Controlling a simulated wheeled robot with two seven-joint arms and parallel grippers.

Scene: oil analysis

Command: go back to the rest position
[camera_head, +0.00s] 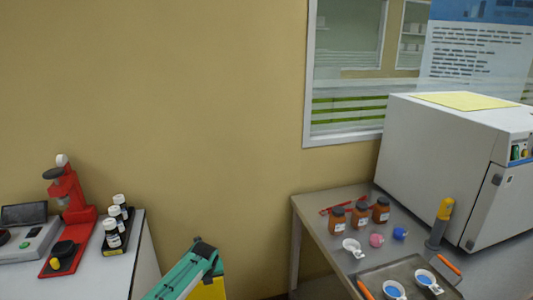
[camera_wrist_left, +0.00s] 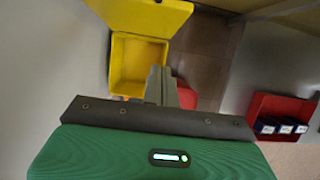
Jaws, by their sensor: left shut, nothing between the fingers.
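My left gripper (camera_wrist_left: 160,80) shows in the left wrist view with its grey fingers together and nothing between them. It points down over the floor area, near a yellow open bin (camera_wrist_left: 135,70). A green and black part of my left arm (camera_head: 190,268) shows at the bottom of the head view, in the gap between the two tables. My right gripper is in neither view.
The left table (camera_head: 140,262) holds a red stand (camera_head: 70,195) and a rack of small bottles (camera_head: 115,225). The right table (camera_head: 325,230) holds brown jars (camera_head: 360,216), a metal tray (camera_head: 375,275) and a large white oven (camera_head: 435,160). A red container (camera_wrist_left: 265,110) shows in the wrist view.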

